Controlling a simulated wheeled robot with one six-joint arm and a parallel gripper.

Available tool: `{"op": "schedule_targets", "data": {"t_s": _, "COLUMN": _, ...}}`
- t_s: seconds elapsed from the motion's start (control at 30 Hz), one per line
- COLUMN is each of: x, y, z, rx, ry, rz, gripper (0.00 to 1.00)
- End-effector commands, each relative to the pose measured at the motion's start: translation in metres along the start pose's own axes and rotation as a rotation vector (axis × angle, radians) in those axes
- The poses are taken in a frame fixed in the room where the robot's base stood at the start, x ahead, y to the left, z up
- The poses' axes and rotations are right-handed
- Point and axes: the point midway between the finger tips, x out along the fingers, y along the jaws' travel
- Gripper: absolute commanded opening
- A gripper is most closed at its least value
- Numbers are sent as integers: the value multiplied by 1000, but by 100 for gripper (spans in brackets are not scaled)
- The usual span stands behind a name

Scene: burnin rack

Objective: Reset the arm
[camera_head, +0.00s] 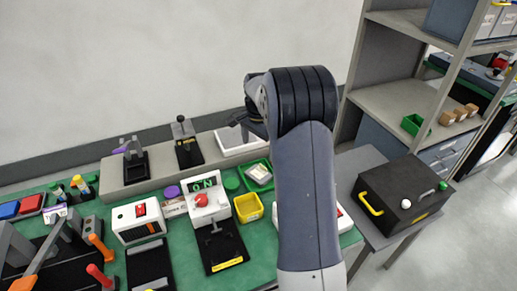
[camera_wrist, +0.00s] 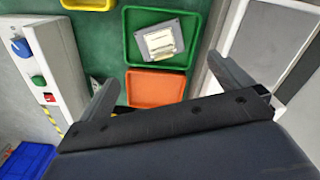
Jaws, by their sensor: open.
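My gripper (camera_wrist: 162,72) is open and empty in the wrist view, its two fingers spread wide apart. Between and beyond the fingertips are an orange tray (camera_wrist: 155,88) and a green tray (camera_wrist: 133,50) that holds a grey module with a pale top (camera_wrist: 160,42). In the head view my raised arm crosses the middle of the picture. Part of my gripper (camera_head: 246,118) shows at its left, above the back of the green bench; the rest is hidden behind the arm. The same module (camera_head: 259,173) lies in its green tray beside the arm.
The bench carries a white unit reading "ON" (camera_head: 206,203), a yellow bin (camera_head: 248,208), a white switch box (camera_head: 139,220) and black fixtures at left. A white tray (camera_head: 236,148) stands behind. A black box (camera_head: 400,200) on a side table and shelves (camera_head: 400,105) are at right.

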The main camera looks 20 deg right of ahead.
Motion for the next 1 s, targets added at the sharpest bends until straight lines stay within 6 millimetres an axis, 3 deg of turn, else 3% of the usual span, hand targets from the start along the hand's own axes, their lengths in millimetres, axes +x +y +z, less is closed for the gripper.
{"op": "schedule_targets", "data": {"t_s": 0.23, "x": 2, "y": 0, "z": 0, "rx": 0, "ry": 0, "rz": 1, "gripper": 98}}
{"op": "schedule_targets", "data": {"t_s": 0.37, "x": 13, "y": 0, "z": 0, "rx": 0, "ry": -2, "rz": 2, "gripper": 98}}
{"op": "schedule_targets", "data": {"t_s": 0.9, "x": 115, "y": 1, "z": 0, "rx": 0, "ry": -3, "rz": 4, "gripper": 98}}
{"op": "schedule_targets", "data": {"t_s": 0.97, "x": 126, "y": 1, "z": 0, "rx": 0, "ry": -2, "rz": 3, "gripper": 98}}
{"op": "schedule_targets", "data": {"t_s": 1.0, "x": 119, "y": 0, "z": 0, "rx": 0, "ry": 1, "rz": -2, "gripper": 98}}
